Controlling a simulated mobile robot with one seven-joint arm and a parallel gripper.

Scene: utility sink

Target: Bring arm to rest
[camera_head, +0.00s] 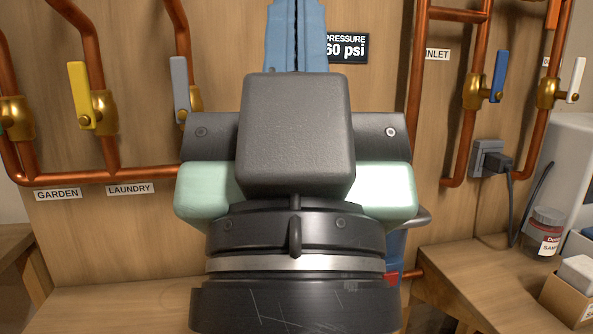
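My gripper (296,36) fills the middle of the head view, seen from behind. Its dark housing, pale green side parts and round wrist stand upright in front of the wooden panel. Two blue fingers point up above the housing, side by side with no clear gap between them. I see nothing held between them. The housing hides the lower part of the fingers and the middle of the panel.
Copper pipes with yellow (78,95), grey (180,88), blue (499,75) and white (576,80) valve levers flank my arm. A plugged-in outlet (488,160) is at right. A jar (545,232) and a cardboard box (568,300) stand on the right bench (480,270).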

